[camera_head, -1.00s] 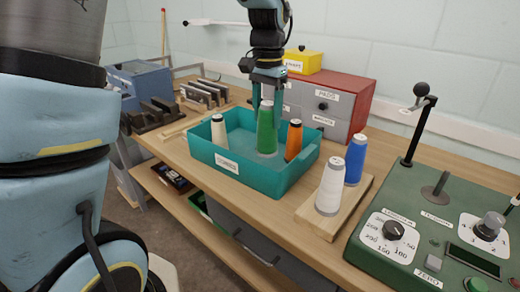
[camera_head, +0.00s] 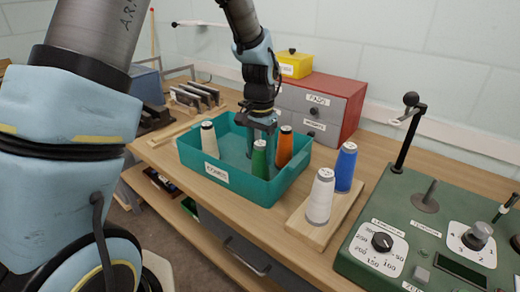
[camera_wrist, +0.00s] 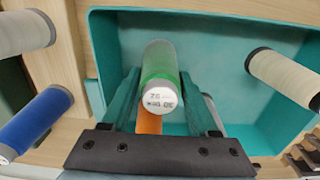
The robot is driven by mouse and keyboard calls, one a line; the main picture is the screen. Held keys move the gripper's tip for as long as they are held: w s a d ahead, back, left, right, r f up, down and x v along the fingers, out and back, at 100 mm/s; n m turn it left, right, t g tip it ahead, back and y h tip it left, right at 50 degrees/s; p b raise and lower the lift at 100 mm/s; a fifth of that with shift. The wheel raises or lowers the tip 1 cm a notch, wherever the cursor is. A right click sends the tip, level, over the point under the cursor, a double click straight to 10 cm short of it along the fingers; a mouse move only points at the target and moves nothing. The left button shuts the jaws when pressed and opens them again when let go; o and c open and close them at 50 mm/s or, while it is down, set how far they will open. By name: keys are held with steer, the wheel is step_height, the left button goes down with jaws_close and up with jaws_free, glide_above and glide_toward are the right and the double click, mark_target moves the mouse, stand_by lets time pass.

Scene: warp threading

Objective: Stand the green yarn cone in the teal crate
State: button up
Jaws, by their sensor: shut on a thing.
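The green yarn cone (camera_head: 260,160) is upright inside the teal crate (camera_head: 262,190), near its front right part. My gripper (camera_head: 262,128) points down over the crate and is shut on the cone's upper part. In the wrist view the green cone (camera_wrist: 159,66) sits between the two teal fingers, its white labelled top facing the camera. The crate's front wall hides the cone's base in the head view, so I cannot tell whether it touches the crate floor.
A cream cone (camera_head: 209,141) stands at the crate's left and an orange cone (camera_head: 284,146) close beside the green one. White (camera_head: 320,197) and blue (camera_head: 346,167) cones stand on a wooden board to the right.

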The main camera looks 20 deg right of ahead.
steer(key=shift+f, duration=0.15)
steer(key=o, duration=1.1)
step_height(320, 180, up, 12)
steer(key=shift+r+b, duration=0.2)
steer(key=shift+b, duration=1.05)
steer(key=s+a+f+n, duration=0.1)
steer(key=a+f+n, duration=0.1)
steer(key=a, duration=0.8)
steer(key=s+a+f+n+t, duration=0.1)
steer(key=a+f+n, duration=0.2)
steer(key=a, duration=0.7)
steer(key=s+a+f+n, duration=0.2)
steer(key=a+n, duration=0.3)
steer(key=a, duration=0.5)
steer(key=shift+f+n+t, duration=0.3)
steer(key=shift+f, duration=0.2)
